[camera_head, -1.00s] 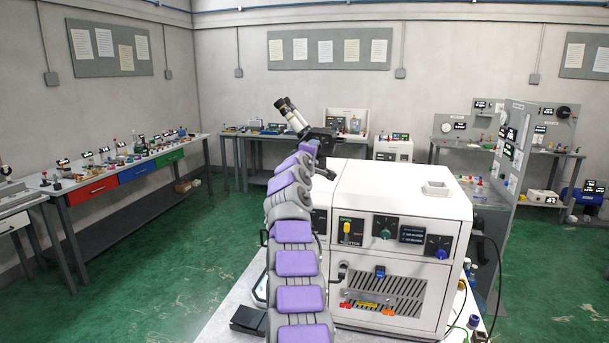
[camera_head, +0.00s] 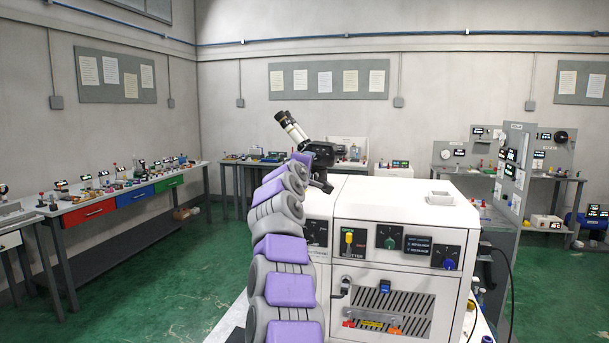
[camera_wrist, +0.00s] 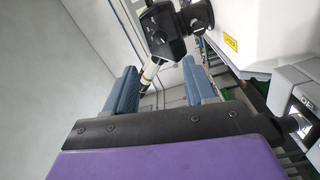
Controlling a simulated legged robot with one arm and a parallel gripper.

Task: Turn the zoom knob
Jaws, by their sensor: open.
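The microscope (camera_head: 318,155) stands behind the left end of the white machine, with its pale eyepiece tube (camera_head: 291,126) tilted up to the left. In the wrist view its black head (camera_wrist: 165,35) is at the top centre, with a round black part (camera_wrist: 199,16), possibly the zoom knob, on its right side. I cannot read a zoom label. My gripper (camera_wrist: 160,80) is open and empty, its two blue fingers apart. The eyepiece tube shows between the fingers, beyond them; contact is not visible. In the head view my arm hides the gripper.
The white machine (camera_head: 400,207) fills the right of my arm. Its front has a yellow switch (camera_head: 349,240), a green knob (camera_head: 389,238) and a blue knob (camera_head: 449,258). A workbench with coloured drawers (camera_head: 133,197) runs along the left wall. Green floor between is clear.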

